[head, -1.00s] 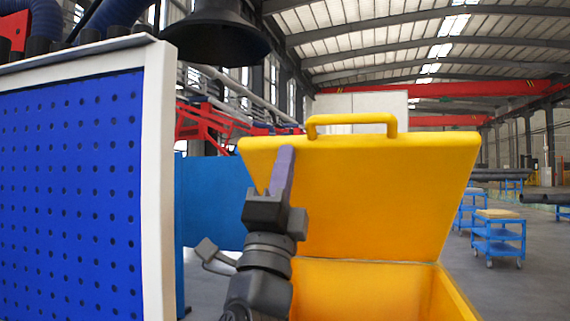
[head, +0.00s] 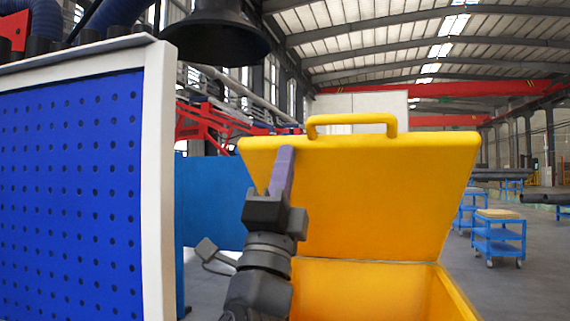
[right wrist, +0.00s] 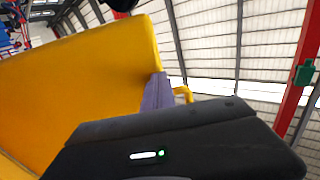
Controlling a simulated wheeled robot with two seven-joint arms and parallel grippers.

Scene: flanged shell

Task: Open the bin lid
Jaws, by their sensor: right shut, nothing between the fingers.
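The yellow bin lid (head: 375,195) stands raised and tilted back, with its handle (head: 350,122) along the top edge. The yellow bin (head: 370,290) is open below it at the bottom of the head view. My right gripper (head: 284,165) is shut and empty, its purple fingers pointing up against or just in front of the lid's left part. In the right wrist view the lid (right wrist: 90,85) fills the left, and the gripper fingertips (right wrist: 157,92) are at its edge, with part of the handle (right wrist: 182,94) just behind. My left gripper is not in view.
A blue perforated panel (head: 70,200) with a white frame (head: 157,190) stands close on the left. A blue panel (head: 210,200) is behind the arm. Blue carts (head: 497,238) stand on open floor at the right.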

